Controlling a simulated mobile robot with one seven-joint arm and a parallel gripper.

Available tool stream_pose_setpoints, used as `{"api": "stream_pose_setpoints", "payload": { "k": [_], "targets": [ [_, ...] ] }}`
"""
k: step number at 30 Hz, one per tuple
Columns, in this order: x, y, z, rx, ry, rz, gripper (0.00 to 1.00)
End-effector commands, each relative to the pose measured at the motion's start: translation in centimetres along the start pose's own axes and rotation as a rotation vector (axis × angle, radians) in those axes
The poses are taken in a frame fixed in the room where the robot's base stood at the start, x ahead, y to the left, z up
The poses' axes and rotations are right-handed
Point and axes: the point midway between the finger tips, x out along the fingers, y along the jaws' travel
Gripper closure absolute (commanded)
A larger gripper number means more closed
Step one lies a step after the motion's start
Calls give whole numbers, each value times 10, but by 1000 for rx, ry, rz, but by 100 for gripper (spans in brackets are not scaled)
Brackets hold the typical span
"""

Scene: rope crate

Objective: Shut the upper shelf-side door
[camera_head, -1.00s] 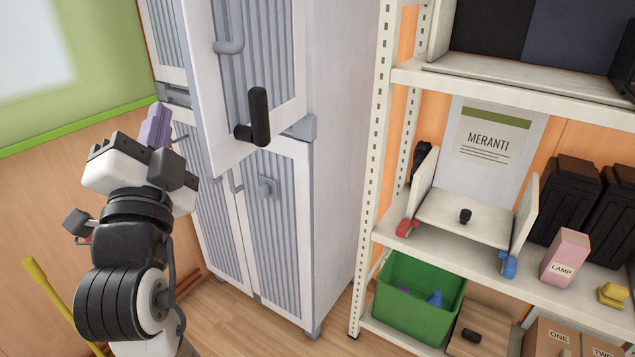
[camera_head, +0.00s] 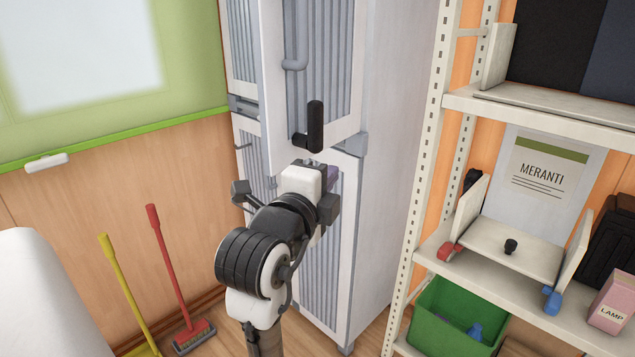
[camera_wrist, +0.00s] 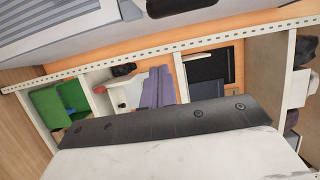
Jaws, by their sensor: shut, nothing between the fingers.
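The tall cabinet's upper shelf-side door (camera_head: 350,70) is white with grey ribbed panels. It stands ajar, its left edge swung out from the cabinet and its right side near the hinge. It carries a grey handle (camera_head: 295,63) and a black upright handle (camera_head: 314,128). My gripper (camera_head: 333,176) is just below the door's lower edge, in front of the lower doors. My wrist partly hides it. In the wrist view its purple fingers (camera_wrist: 158,88) are together and empty, pointing toward the shelf. I cannot tell whether the gripper touches the door.
A white metal shelf (camera_head: 428,170) stands right of the cabinet, holding a green crate (camera_head: 455,320), a MERANTI sign (camera_head: 545,175) and a pink LAMP box (camera_head: 612,303). A red broom (camera_head: 168,265) and a yellow-handled tool (camera_head: 125,290) lean at the left wall.

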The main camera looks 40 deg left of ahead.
Motion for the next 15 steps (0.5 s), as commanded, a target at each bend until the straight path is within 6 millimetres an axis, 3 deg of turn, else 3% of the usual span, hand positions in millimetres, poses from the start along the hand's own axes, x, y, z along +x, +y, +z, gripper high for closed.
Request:
{"api": "stream_pose_setpoints", "payload": {
  "k": [6,9,15],
  "targets": [
    [44,-2,2,-2,-1,2,100],
    [46,-2,21,-2,-4,1,100],
    [50,-1,37,-1,-2,0,100]
  ]
}}
